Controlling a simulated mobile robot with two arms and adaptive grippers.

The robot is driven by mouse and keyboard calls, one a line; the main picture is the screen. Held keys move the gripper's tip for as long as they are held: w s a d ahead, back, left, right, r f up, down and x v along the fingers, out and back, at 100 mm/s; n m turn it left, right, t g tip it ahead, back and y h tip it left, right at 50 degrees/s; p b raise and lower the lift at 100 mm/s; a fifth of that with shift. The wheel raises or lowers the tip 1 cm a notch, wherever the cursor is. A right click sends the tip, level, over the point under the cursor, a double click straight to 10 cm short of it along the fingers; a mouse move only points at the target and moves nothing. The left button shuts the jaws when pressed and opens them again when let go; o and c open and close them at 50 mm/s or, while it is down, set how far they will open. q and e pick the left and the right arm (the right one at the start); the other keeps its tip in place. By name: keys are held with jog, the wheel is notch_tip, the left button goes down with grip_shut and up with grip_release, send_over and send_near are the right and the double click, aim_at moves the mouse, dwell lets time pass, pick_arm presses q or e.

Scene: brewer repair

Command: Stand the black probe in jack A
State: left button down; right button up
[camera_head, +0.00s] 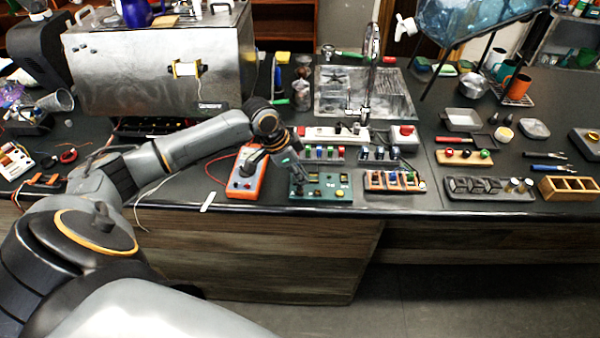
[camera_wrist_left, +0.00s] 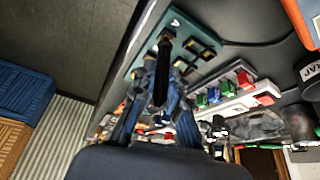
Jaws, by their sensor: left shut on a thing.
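The green jack board (camera_head: 341,196) lies near the bench's front edge; it also shows in the left wrist view (camera_wrist_left: 206,32), with a letter A by one corner jack. My left gripper (camera_head: 294,179) is over the board's left end, pointing down. In the left wrist view my left gripper (camera_wrist_left: 160,102) is shut on the black probe (camera_wrist_left: 161,82), a dark, thin shape between the fingers. The probe's far end lines up with the jack by the A; I cannot tell whether it is in. My right gripper is not in view.
An orange meter (camera_head: 241,186) with a red lead stands just left of the board. An orange rack of small parts (camera_head: 395,188) is on its right. A power strip (camera_head: 336,136) and racks of coloured pieces (camera_head: 325,160) lie behind it. The bench edge is close in front.

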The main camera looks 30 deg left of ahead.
pick_arm(q)
jog(key=shift+f, duration=0.35)
dwell(0.4)
jog(key=shift+f+p, duration=0.2)
jog(key=shift+p, duration=0.2)
jog(key=shift+p, duration=0.35)
dwell(0.7)
jog(key=c, duration=1.3)
grip_release()
jog(key=v, duration=1.2)
jog(key=shift+w, duration=0.1)
